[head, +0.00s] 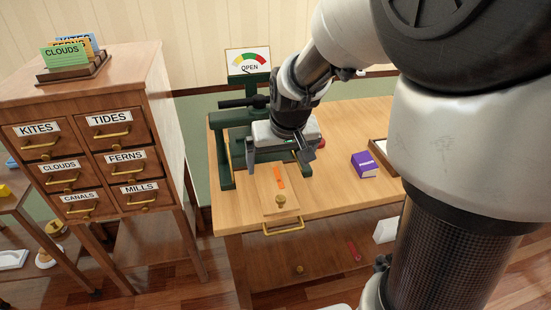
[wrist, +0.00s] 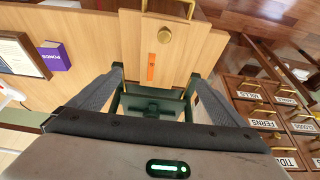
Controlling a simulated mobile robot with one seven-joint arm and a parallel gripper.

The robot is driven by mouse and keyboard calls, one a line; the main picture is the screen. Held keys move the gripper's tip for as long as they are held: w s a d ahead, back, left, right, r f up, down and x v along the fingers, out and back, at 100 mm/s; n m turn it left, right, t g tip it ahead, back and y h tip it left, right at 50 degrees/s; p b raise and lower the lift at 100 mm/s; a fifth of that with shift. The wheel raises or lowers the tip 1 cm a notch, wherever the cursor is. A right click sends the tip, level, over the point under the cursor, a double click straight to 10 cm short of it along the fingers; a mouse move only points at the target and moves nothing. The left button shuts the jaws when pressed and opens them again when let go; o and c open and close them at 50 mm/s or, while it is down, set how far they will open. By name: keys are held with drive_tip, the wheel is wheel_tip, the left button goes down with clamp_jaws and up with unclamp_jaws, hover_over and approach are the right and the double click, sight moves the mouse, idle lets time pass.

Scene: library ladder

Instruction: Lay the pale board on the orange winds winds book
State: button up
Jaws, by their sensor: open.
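The pale board (head: 262,199), a flat wooden piece with a round brass knob, lies on the bench in front of the green press. It also shows in the wrist view (wrist: 190,42). A narrow orange strip (head: 280,177) shows on or in the board, and in the wrist view too (wrist: 151,67). I cannot tell whether it is part of the orange winds book, and no orange book shows clearly. My gripper (head: 280,162) is open above the board's press end, its fingers spread and nothing between them.
The green press (head: 225,155) stands behind, with a gauge sign (head: 248,61) reading OPEN. A purple book (head: 364,164) and a tray (head: 381,152) are on the right of the bench (head: 345,120). A drawer cabinet (head: 100,150) stands left. A brass handle (head: 284,227) juts from the bench front.

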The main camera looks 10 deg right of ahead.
drive_tip(key=s+r, duration=0.5)
drive_tip(key=s, duration=0.5)
drive_tip(key=s+r+t, duration=0.1)
drive_tip(key=s+r, duration=0.4)
drive_tip(key=s, duration=0.5)
drive_tip(key=shift+s+r, duration=0.15)
drive_tip(key=shift+r, duration=0.15)
drive_tip(key=shift+c, duration=0.4)
